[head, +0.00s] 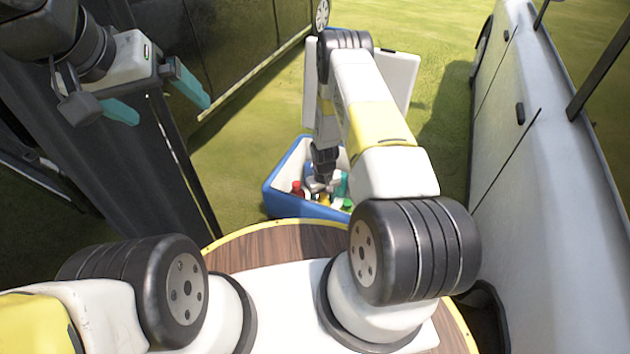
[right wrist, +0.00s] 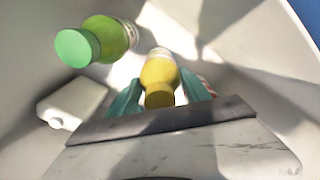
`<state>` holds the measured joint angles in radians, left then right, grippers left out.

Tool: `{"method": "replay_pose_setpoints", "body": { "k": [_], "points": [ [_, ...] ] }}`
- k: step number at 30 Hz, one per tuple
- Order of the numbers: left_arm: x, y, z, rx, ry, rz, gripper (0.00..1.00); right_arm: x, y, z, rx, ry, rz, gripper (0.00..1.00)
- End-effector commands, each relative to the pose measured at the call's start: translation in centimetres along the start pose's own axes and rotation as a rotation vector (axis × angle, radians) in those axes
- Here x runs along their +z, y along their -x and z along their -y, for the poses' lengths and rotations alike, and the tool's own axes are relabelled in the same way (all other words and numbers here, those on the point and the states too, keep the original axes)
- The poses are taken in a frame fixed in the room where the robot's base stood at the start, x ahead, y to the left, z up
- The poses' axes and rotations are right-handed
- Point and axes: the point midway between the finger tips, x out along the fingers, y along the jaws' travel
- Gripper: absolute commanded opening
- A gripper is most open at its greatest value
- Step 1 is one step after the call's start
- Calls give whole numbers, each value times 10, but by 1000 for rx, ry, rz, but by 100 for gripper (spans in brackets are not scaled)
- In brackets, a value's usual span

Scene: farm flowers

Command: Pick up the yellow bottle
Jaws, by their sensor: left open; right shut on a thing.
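The yellow bottle (right wrist: 159,76) is between the two teal fingers of my right gripper (right wrist: 162,98) in the right wrist view, with its cap end toward the camera. The gripper is shut on it, inside the cooler. In the head view my right gripper (head: 321,182) reaches down into the blue and white cooler (head: 283,176), and a small part of the yellow bottle (head: 324,199) shows below it. My left gripper (head: 163,106) is open and empty at the upper left, with its teal fingers wide apart.
A green bottle (right wrist: 104,40) and a white block-like object (right wrist: 72,103) lie nearby in the cooler. A red bottle (head: 297,189) stands at its left side. A white vehicle (head: 545,150) is at right, a dark panelled structure (head: 235,50) at left. Grass lies beyond.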

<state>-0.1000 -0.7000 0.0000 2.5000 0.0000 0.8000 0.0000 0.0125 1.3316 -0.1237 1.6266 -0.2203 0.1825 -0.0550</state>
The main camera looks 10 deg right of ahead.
Motion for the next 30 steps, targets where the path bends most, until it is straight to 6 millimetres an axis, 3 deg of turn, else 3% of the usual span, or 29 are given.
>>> {"method": "replay_pose_setpoints", "body": {
  "k": [3, 14, 30],
  "points": [
    [0, 0, 0, 0, 0, 0, 100, 0, 0, 0, 0, 0, 0, 0],
    [0, 0, 0, 0, 0, 0, 100, -1, 6, 0, 0, 0, -2, 0],
    [0, 0, 0, 0, 0, 0, 100, -2, 98, 0, 1, -3, -4, 0]
  ]
}}
